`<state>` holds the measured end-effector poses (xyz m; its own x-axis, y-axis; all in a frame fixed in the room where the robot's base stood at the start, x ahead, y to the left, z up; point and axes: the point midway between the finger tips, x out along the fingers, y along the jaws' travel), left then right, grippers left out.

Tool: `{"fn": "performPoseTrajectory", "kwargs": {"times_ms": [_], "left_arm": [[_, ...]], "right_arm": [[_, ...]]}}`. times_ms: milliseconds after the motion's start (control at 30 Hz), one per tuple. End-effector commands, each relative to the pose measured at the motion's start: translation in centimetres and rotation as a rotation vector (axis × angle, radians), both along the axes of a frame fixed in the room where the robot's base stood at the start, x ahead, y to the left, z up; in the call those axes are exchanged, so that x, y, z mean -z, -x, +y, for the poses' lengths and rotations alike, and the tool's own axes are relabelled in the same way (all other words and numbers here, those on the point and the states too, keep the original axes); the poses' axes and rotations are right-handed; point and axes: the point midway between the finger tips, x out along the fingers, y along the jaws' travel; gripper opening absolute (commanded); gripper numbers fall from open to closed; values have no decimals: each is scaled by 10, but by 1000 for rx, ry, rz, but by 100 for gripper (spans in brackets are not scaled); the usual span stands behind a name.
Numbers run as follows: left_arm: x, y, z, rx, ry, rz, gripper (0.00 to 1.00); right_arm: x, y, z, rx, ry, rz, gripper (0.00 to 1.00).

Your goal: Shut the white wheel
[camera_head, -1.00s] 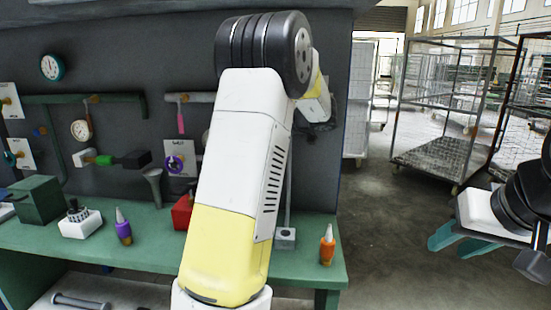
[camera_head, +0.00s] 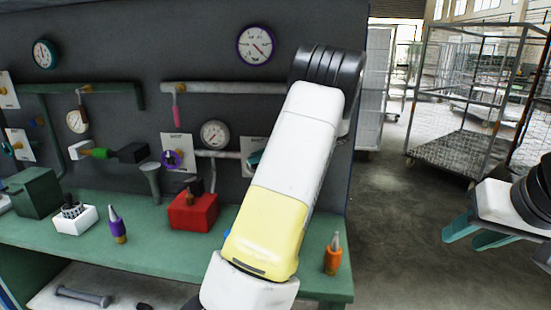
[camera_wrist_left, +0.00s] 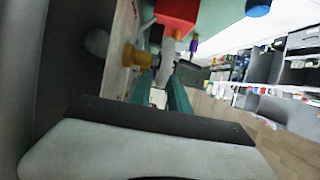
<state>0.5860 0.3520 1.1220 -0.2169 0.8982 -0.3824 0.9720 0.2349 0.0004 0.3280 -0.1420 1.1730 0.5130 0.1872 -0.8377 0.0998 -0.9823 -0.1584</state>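I cannot make out a white wheel for certain. In the head view a white card (camera_head: 250,146) on the wall, with a small teal shape in front, is partly hidden by my left arm; I cannot tell whether that shape is a wheel or a fingertip. In the left wrist view a pale rounded thing (camera_wrist_left: 97,43) lies by the dark wall, with a brass-coloured part (camera_wrist_left: 136,57) beside the fingers. My left gripper (camera_wrist_left: 165,78) shows two teal fingers apart, with nothing seen held between them. My right gripper (camera_head: 463,240) is open and empty, away from the bench.
A purple wheel (camera_head: 171,159) and a gauge (camera_head: 214,134) are on the wall. The green bench (camera_head: 150,250) carries a red box (camera_head: 193,212), a purple-bodied bottle (camera_head: 118,225) and an orange bottle (camera_head: 333,255). A wire cage cart (camera_head: 455,155) stands on the floor at right.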

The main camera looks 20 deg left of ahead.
Motion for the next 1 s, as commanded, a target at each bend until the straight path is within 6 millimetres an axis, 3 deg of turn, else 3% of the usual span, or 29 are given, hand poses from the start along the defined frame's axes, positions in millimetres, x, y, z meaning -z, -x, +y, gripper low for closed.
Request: {"fn": "performPoseTrajectory", "kwargs": {"times_ms": [133, 400, 533, 1000], "left_arm": [[4, 2, 10, 0, -1, -1, 22], [5, 3, 12, 1, 0, 0, 22], [5, 3, 12, 1, 0, 0, 0], [6, 2, 10, 3, -49, 14, 0]], "right_arm": [[0, 0, 0, 0, 0, 0, 36], [0, 0, 0, 0, 0, 0, 36], [0, 0, 0, 0, 0, 0, 36], [0, 0, 0, 0, 0, 0, 36]]}}
